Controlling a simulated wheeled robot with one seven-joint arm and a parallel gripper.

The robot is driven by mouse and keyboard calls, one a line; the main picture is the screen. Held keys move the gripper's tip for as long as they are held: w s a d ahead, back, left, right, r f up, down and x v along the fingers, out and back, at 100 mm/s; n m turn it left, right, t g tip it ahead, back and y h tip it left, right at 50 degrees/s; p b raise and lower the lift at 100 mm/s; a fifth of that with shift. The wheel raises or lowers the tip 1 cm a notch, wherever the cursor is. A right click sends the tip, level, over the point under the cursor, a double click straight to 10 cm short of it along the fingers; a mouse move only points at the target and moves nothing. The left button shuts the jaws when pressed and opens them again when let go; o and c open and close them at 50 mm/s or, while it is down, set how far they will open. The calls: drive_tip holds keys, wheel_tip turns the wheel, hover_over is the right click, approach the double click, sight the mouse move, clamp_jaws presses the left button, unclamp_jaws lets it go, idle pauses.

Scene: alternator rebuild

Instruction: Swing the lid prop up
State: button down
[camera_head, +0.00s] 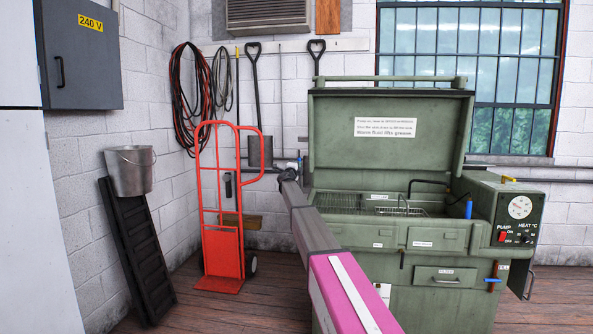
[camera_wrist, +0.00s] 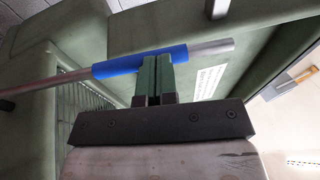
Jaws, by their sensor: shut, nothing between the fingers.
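The green parts washer (camera_head: 400,235) has its lid (camera_head: 340,130) raised, with a white label on the front. In the wrist view a grey rod with a blue sleeve, the lid prop (camera_wrist: 140,62), crosses slantwise, its right end higher in the picture. My gripper (camera_wrist: 157,60) is shut and empty. Its green fingertips are at the underside of the blue sleeve in the picture; I cannot tell whether they touch. In the head view my arm runs toward the washer's left side, and the fingers cannot be made out there.
A red hand truck (camera_head: 221,255) stands left of the washer. A metal bucket (camera_head: 130,172) and a dark ribbed panel (camera_head: 138,250) are at the left wall. The control box (camera_head: 517,215) juts out at the washer's right.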

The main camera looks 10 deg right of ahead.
drive_tip(key=w+a+x, duration=0.1)
drive_tip(key=x, duration=0.8)
drive_tip(key=shift+w+a+f, duration=0.2)
drive_tip(key=shift+a+f, duration=0.1)
drive_tip(key=shift+w+d+r, duration=0.1)
drive_tip(key=shift+w+r, duration=0.05)
drive_tip(key=shift+w, duration=0.1)
drive_tip(key=shift+s, duration=0.1)
drive_tip(key=s+a, duration=0.7)
drive_tip(key=s, duration=0.6)
drive_tip(key=shift+s, duration=0.3)
drive_tip(key=shift+a, duration=0.2)
